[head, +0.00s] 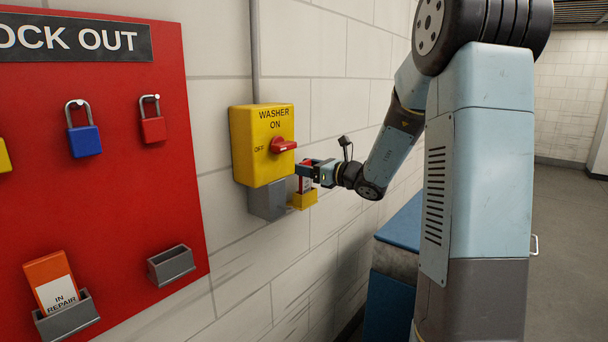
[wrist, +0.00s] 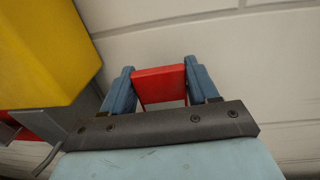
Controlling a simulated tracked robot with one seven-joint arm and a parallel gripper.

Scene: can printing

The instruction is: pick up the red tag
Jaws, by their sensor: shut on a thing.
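The red tag (head: 304,184) is a small card with a red top and a pale lower part. It stands by a small yellow holder (head: 303,201) on the wall, right of the yellow washer switch box (head: 262,145). My gripper (head: 307,167) is shut on the tag. In the wrist view the red top of the tag (wrist: 160,82) sits between the two blue fingers of my gripper (wrist: 158,88). Whether the tag's lower end is still inside the holder I cannot tell.
A red lockout board (head: 130,200) hangs at the left, with padlocks, an orange "IN REPAIR" tag (head: 56,284) in a grey holder and an empty grey holder (head: 171,265). A grey box (head: 267,201) sits below the switch box. A blue cabinet (head: 395,250) stands at the right.

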